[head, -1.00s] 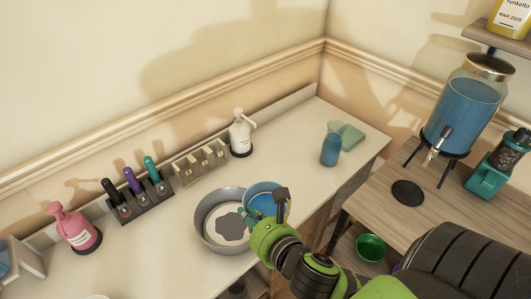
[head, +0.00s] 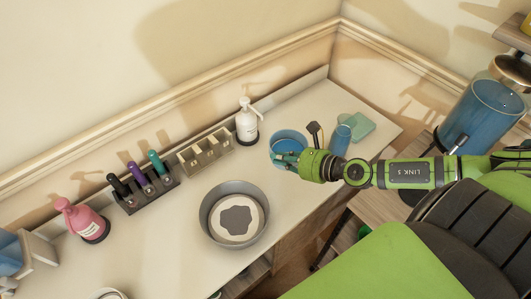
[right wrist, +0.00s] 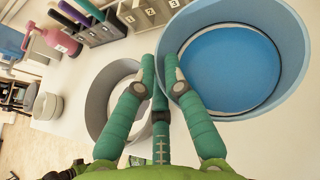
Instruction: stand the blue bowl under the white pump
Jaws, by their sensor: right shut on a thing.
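The white pump (head: 246,122) is a white bottle with a spout, upright on a dark base at the back of the counter. The blue bowl (head: 288,139) is to the right of the pump and slightly nearer me, apart from it. My right gripper (head: 287,160) is shut on the bowl's near wall. In the right wrist view the green fingers (right wrist: 163,85) meet at the left part of the rim of the bowl (right wrist: 235,75), which looks empty. I cannot tell whether the bowl touches the counter. My left gripper is not in view.
A grey round pan (head: 262,226) stands in front of the pump. A row of small boxes (head: 205,153), a rack of coloured bottles (head: 147,190) and a pink pump (head: 82,220) line the wall to the left. A blue glass (head: 341,139) and green dish (head: 361,127) stand right of the bowl.

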